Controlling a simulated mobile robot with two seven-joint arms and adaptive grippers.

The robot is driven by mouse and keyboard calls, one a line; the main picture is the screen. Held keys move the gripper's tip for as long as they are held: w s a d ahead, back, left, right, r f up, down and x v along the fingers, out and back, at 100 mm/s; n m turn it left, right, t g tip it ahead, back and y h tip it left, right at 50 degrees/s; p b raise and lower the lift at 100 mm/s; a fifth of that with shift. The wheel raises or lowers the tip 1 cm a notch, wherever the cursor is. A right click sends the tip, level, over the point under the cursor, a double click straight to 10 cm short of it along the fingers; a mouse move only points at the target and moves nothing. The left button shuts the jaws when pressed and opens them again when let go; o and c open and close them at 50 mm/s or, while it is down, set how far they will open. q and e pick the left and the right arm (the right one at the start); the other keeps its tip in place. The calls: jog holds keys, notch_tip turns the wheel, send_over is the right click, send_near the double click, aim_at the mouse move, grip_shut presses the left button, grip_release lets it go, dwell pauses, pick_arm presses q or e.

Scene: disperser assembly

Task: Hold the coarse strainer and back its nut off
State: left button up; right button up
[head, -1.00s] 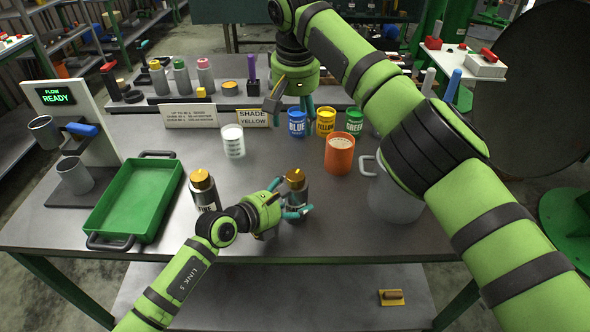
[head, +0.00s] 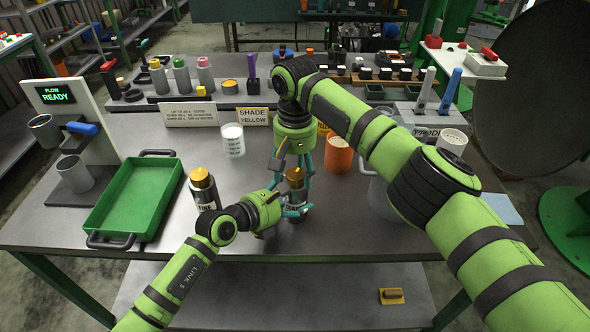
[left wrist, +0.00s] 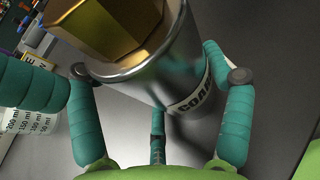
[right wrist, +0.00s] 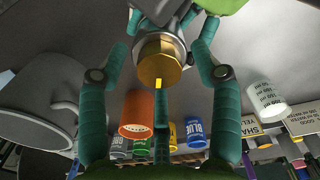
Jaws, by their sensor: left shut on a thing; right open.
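The coarse strainer (left wrist: 150,65) is a metal cylinder with a "COAR" label showing, standing upright near the front of the table. Its brass hex nut (right wrist: 160,60) sits on top and also shows in the head view (head: 296,174). My left gripper (head: 292,208) is shut around the strainer's body from the left. My right gripper (head: 292,160) is open and points down just above the nut, with its fingers spread on either side of it. The fine strainer (head: 204,191), with its own brass nut, stands to the left.
A green tray (head: 135,200) lies at left. A white measuring cup (head: 232,140) and an orange cup (head: 338,155) stand behind the strainers. In the right wrist view a large grey pot (right wrist: 40,100) is at left, and the blue can (right wrist: 195,132) is among the paint cans.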

aim_at(295, 173)
jog(key=shift+f, duration=0.15)
jog(key=c, duration=1.1)
pick_arm(q)
jog(key=shift+d, duration=0.1)
pick_arm(e)
jog(key=shift+n, duration=1.4)
jog(key=shift+c, duration=0.3)
jog(key=o, duration=1.2)
jog(key=shift+a, duration=0.1)
jog(key=shift+c, duration=0.2)
notch_tip(295, 173, up, 12)
